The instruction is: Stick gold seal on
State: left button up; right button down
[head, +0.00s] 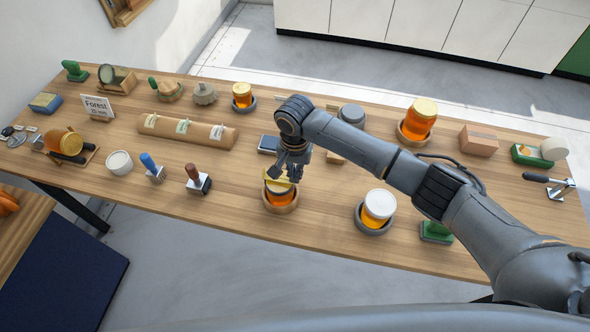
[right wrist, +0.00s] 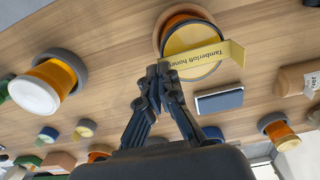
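The gold seal (right wrist: 205,56) is a strip printed "Tamberloft honey". In the right wrist view it lies across the lid of a honey jar, with one end bent at the right. In the head view the gold seal (head: 275,182) shows over the jar (head: 277,193), which stands in a wooden ring holder (head: 279,206). My right gripper (head: 289,175) is above this jar, fingers pointing down. In the right wrist view its fingertips (right wrist: 163,68) are together at the strip's near end and appear to pinch it. My left gripper is not in view.
A white-lidded jar (head: 379,205) stands right of it in a grey holder. A gold-lidded jar (head: 418,119) stands farther back. Stamps with blue (head: 152,168) and brown (head: 198,180) handles stand left. A roll with clips (head: 187,130) lies behind them. The front table strip is clear.

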jog(key=shift+f, duration=0.6)
dwell(0.9)
jog(key=c, duration=2.1)
grip_release()
jog(key=o, duration=0.7)
jog(key=shift+c, duration=0.2)
notch_tip(320, 180, up, 12)
jog(key=shift+s, duration=0.1)
